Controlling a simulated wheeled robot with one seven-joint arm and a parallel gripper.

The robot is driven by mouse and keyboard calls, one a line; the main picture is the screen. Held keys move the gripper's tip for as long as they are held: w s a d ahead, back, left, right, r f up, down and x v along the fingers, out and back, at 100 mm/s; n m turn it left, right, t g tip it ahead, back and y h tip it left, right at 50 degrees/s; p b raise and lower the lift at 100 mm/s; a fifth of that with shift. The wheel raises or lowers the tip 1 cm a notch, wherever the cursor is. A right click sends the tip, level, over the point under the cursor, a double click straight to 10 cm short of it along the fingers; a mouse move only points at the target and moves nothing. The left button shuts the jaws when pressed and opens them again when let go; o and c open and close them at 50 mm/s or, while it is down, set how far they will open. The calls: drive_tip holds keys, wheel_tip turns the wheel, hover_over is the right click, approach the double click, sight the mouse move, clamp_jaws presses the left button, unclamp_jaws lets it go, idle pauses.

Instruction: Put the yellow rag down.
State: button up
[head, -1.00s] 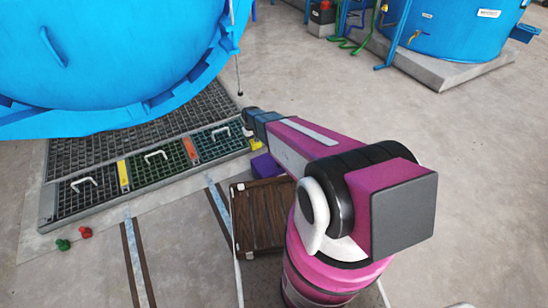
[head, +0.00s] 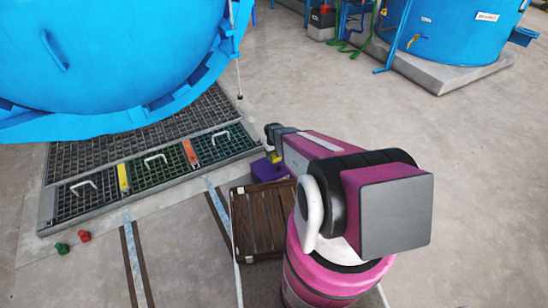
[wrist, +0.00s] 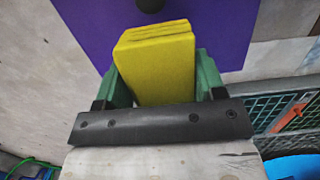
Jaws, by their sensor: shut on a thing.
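The yellow rag (wrist: 155,62) is a folded block held between the green fingers of my gripper (wrist: 162,85) in the wrist view. My gripper is shut on it. In the head view a bit of the yellow rag (head: 275,157) shows below my gripper (head: 273,137), in front of a purple box (head: 268,171). The purple surface (wrist: 85,25) also lies behind the rag in the wrist view. I cannot tell whether the rag touches it.
A dark wooden crate (head: 257,225) stands just in front of the purple box. Floor grates (head: 135,125) with white handles lie left, under a big blue vessel (head: 120,60). Red and green pieces (head: 84,236) lie on the floor. The floor at right is open.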

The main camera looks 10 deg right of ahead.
drive_tip(key=shift+f, duration=0.6)
drive_tip(key=shift+f, duration=0.1)
drive_tip(key=shift+f, duration=0.35)
drive_tip(key=shift+f, duration=0.1)
drive_tip(key=o, duration=0.9)
